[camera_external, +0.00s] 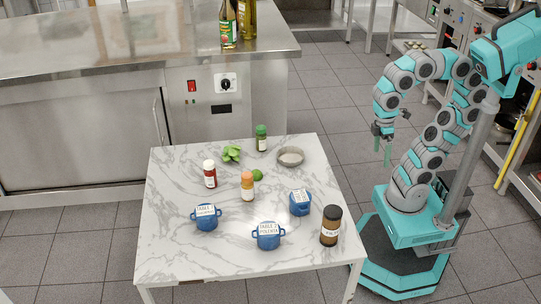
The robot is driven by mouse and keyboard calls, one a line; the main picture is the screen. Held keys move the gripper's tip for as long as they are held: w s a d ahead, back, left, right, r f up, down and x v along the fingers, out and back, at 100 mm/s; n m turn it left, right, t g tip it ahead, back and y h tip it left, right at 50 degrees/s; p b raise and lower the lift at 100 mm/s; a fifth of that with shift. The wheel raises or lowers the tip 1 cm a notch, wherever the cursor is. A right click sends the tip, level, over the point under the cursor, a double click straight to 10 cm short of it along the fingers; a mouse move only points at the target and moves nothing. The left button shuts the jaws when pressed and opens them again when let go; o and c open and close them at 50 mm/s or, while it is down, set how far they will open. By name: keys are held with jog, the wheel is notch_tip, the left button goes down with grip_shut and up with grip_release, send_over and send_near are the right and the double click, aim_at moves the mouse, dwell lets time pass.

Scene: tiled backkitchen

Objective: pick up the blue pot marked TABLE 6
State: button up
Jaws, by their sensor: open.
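Three blue pots with white labels stand on the marble-topped table (165,245). The left pot (206,222) has a label starting TABLE, its number too small to read surely. The front pot (268,241) has a label that seems to read TABLE 2 POLENTA. The right pot (300,209) has a label I cannot read. I cannot tell which pot is marked TABLE 6. My gripper (385,150) is open and empty, hanging fingers down beyond the table's right edge, apart from all pots.
Among the pots stand a red bottle (210,179), an orange-capped bottle (247,191) and a dark jar (331,232). The table's front left is clear.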

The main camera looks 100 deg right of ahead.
jog(key=w+a+r+m+t+y+b, duration=0.1)
jog(key=w+a+r+t+y+b, duration=0.2)
jog(key=w+a, duration=0.5)
jog(key=w+a+r+m+t+y, duration=0.1)
jog(key=w+a+r+t+y, duration=0.4)
jog(key=a, duration=0.5)
jog(key=w+a+r+m+t+y+b, duration=0.45)
jog(key=w+r+m+t, duration=0.2)
jog(key=r+m, duration=0.5)
jog(key=w+d+f+m+t+h+b, duration=0.2)
jog(key=w+d+m+t+h, duration=0.35)
jog(key=m, duration=0.95)
jog(key=m+g+h+b, duration=0.3)
jog(key=m+g+h, duration=0.3)
jog(key=m+h, duration=0.3)
send_near(292, 201)
jog(key=shift+w+d+f, duration=0.4)
jog(key=shift+d+f, duration=0.25)
jog(key=shift+f, duration=0.05)
jog(key=shift+w+d+f, duration=0.4)
jog(key=shift+d+f, duration=0.25)
jog(key=shift+f, duration=0.05)
jog(key=shift+a+b+x, duration=0.1)
jog(key=shift+b+x, duration=0.25)
jog(key=shift+x, duration=1.6)
jog(key=shift+a+b+x, duration=0.15)
jog(key=shift+b+x, duration=0.2)
jog(key=shift+x, duration=1.55)
jog(key=c, duration=1.4)
